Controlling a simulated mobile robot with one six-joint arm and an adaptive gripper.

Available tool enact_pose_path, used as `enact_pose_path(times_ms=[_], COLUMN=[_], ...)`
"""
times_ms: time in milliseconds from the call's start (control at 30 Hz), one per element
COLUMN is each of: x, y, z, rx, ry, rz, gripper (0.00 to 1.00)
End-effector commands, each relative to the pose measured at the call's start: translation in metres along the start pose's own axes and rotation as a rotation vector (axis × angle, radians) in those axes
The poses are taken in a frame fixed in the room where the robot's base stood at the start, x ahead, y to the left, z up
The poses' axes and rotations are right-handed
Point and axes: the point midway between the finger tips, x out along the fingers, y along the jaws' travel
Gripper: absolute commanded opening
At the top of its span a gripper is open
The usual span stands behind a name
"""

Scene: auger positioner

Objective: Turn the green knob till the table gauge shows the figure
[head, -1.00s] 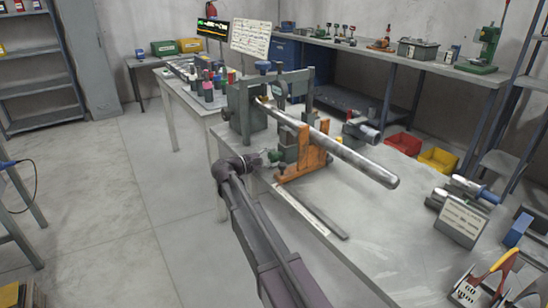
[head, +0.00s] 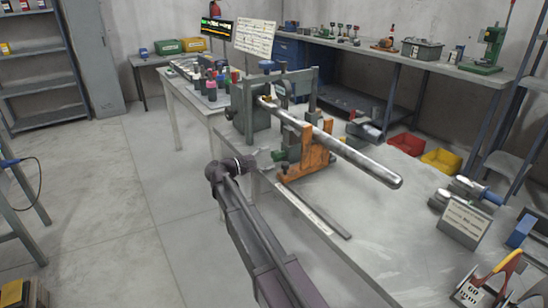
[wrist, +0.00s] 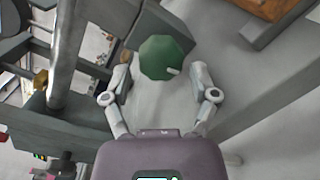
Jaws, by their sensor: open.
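The green knob (wrist: 165,57) shows in the wrist view, faceted, with a small pale pointer on its lower right. It sits just beyond and between the spread fingers of my gripper (wrist: 160,73). My gripper is open, and the fingers look apart from the knob. In the head view the green knob (head: 281,156) is small, left of the orange bracket (head: 312,155), with my gripper (head: 262,160) close to its left. A long steel rod (head: 350,152) rests across the bracket. I cannot make out the table gauge or its figure.
The grey workbench (head: 355,235) holds a sign card (head: 463,220), metal cylinders and hand tools on the right. Red (head: 408,144) and yellow (head: 441,160) bins stand behind. The floor left of the bench is open.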

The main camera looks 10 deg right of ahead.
Motion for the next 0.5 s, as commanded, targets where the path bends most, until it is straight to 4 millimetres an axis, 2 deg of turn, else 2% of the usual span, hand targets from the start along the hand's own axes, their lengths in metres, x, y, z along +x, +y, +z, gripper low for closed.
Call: enact_pose_path(times_ms=[300, 500], x=[-0.052, -0.076], y=[0.001, 0.001], z=[-0.001, -0.002], rx=[0.0, 0.0], ry=[0.002, 0.001], rz=[0.002, 0.002], gripper=[0.76, 0.76])
